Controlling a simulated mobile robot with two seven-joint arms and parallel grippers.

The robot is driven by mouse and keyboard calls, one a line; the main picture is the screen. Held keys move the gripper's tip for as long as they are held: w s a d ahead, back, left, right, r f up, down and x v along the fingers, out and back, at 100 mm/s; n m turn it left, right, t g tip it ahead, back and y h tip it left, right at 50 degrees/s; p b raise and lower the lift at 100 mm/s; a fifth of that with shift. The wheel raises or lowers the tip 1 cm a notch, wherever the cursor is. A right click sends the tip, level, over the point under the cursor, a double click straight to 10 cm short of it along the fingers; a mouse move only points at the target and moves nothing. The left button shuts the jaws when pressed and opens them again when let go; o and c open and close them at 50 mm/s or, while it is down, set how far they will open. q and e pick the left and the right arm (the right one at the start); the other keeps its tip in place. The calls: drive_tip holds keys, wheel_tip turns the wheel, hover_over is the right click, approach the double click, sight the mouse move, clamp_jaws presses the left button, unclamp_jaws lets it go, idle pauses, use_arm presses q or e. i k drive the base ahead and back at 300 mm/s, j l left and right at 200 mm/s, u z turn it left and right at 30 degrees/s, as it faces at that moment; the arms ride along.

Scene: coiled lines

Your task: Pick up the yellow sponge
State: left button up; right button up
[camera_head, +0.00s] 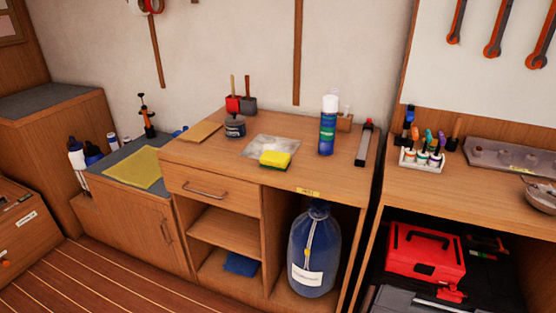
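The yellow sponge (275,159) lies on the wooden cabinet top (225,157), near its front edge. It has a yellow body with a brighter green-yellow layer, and its back part touches or overlaps a clear plastic sheet or bag (270,146). Neither of my grippers shows in the head view.
A blue spray can (327,126) stands right of the sponge, and a dark jar (235,127) stands behind left. A long grey tool (364,143) lies at the right. A drawer (213,190) and a blue bag (313,253) are below. The top's front strip is clear.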

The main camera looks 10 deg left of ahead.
sight(277, 161)
drive_tip(key=i+j+z, duration=0.1)
drive_tip(key=z, duration=0.7)
drive_tip(key=i+j+z, duration=0.1)
drive_tip(key=j+z, duration=0.35)
drive_tip(key=j, duration=0.4)
drive_tip(key=j+z, duration=0.2)
drive_tip(key=j, duration=1.15)
